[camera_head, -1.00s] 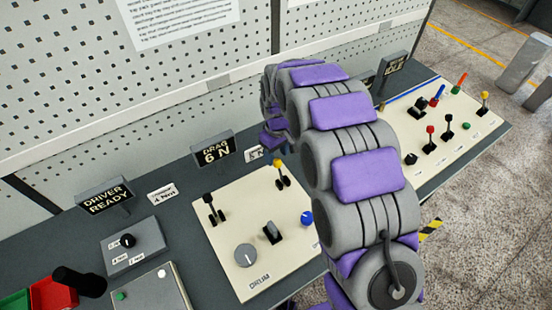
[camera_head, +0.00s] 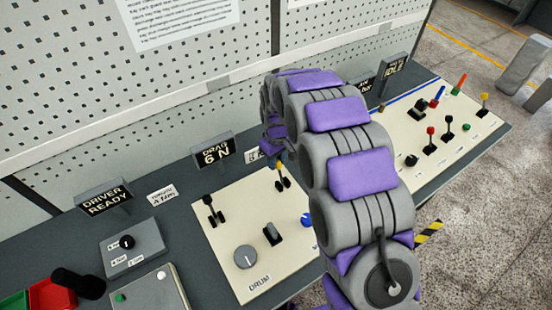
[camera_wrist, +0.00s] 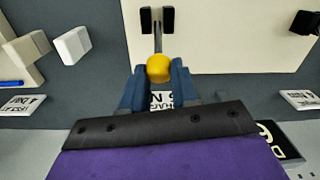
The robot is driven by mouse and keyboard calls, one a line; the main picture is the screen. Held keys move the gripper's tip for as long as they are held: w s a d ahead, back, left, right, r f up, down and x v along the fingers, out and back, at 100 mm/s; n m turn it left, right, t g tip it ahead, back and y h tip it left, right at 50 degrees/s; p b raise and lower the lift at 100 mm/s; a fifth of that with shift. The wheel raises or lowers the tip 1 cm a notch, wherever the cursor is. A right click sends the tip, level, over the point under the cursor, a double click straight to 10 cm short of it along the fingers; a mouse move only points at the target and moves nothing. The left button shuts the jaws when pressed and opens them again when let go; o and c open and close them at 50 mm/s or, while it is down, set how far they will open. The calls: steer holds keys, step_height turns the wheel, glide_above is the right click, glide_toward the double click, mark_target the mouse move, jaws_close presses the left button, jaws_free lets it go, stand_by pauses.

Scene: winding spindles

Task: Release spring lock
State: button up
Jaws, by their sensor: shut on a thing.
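A lever with a yellow ball knob (camera_wrist: 159,68) stands between two black posts on the cream panel marked DRUM (camera_head: 222,235). In the head view the knob (camera_head: 279,166) is at the panel's back right corner, partly behind my gripper. My gripper (camera_wrist: 159,80) has its blue fingers on both sides of the knob, shut on it, in the wrist view. In the head view the gripper (camera_head: 273,150) is small and mostly hidden by my arm. I cannot read a spring lock label.
The DRUM panel also holds a black-knobbed lever (camera_head: 209,203), a grey dial (camera_head: 244,257), a black switch (camera_head: 271,233) and a blue knob (camera_head: 307,220). A DRAG 6 N sign (camera_head: 213,151) stands behind. Another panel (camera_head: 400,190) with several levers is at the right.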

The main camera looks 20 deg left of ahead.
jaws_close()
steer(key=shift+w, duration=0.1)
